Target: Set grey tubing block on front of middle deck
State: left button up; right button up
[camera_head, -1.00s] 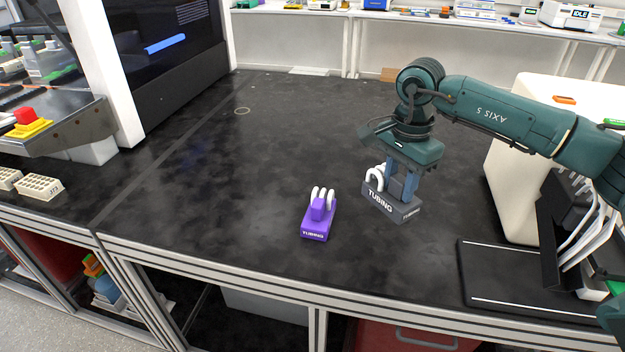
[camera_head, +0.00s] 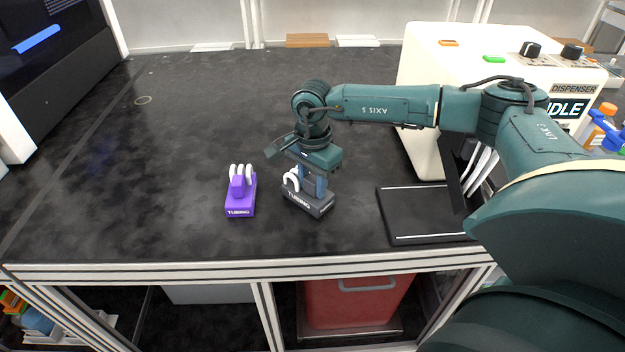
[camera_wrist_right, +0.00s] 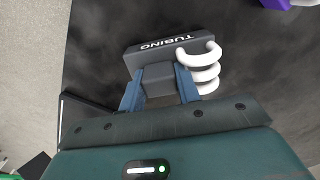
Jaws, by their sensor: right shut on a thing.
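The grey tubing block (camera_head: 309,203) has a dark base lettered TUBING and white tube loops. It is upright at the black middle deck (camera_head: 190,130), right of the purple tubing block (camera_head: 240,197). My right gripper (camera_head: 312,184) points down and is shut on the grey block. In the right wrist view the blue fingers (camera_wrist_right: 160,86) sit on both sides of the block's raised body, and its lettered base (camera_wrist_right: 170,46) and loops show beyond. Whether its underside touches the deck I cannot tell. My left gripper is out of view.
The white dispenser (camera_head: 440,90) stands at the right, with a dark flat tray (camera_head: 415,237) before it. The deck's pale front rail (camera_head: 150,270) runs below the blocks. The deck behind and left of the purple block is clear.

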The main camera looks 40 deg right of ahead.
jog(key=o, duration=1)
jog(key=shift+f, duration=0.1)
